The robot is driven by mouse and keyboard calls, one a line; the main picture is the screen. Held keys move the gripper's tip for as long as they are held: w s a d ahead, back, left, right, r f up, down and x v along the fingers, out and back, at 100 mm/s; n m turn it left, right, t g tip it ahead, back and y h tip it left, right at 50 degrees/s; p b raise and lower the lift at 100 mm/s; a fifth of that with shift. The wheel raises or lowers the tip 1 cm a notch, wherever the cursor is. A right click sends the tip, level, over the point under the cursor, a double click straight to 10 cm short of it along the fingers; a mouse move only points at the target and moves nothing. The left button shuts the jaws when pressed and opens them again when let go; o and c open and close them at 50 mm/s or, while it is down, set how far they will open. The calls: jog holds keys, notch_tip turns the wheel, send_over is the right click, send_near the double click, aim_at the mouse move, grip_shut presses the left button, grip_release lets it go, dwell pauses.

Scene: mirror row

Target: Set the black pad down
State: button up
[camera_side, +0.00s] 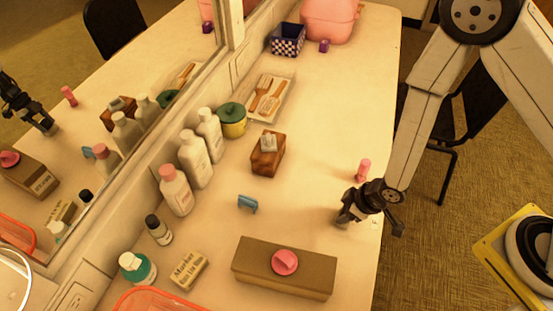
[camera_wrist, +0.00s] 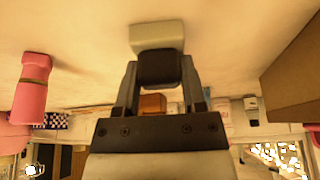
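My gripper (camera_side: 352,212) is low over the counter near its right edge. In the wrist view my gripper (camera_wrist: 160,82) has a finger on each side of a black pad (camera_wrist: 160,68) and is shut on it. A pale block (camera_wrist: 156,36) shows right beyond the pad, against the counter surface; I cannot tell whether it is joined to the pad. In the side view the pad is mostly hidden by the dark gripper. Whether the held piece touches the counter is not clear.
A small pink bottle (camera_side: 364,169) stands just behind my gripper. A long brown box (camera_side: 250,262) with a pink round piece (camera_side: 285,262) lies in front. A wooden box (camera_side: 267,158) and a blue clip (camera_side: 248,203) are left. The counter between is clear; white bottles line the mirror.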

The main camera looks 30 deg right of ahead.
grip_shut()
jog(key=shift+r, duration=4.95)
jog(key=shift+w+d+r, duration=0.15)
jog(key=shift+w+d, duration=0.05)
jog(key=shift+w, duration=0.05)
jog(key=w+d+r+m+t+h, duration=0.1)
jog(key=w+d+r+m, duration=0.25)
jog(key=d, duration=0.25)
jog(key=w+d+r+m+h, duration=0.1)
jog(key=w+d+r+m, duration=0.2)
jog(key=w+d, duration=0.25)
jog(key=w+a+f+m+h, duration=0.1)
jog(key=w+f+m+h, duration=0.1)
jog(key=w+m, duration=0.3)
jog(key=shift+w+f, duration=0.6)
jog(key=shift+f, duration=0.1)
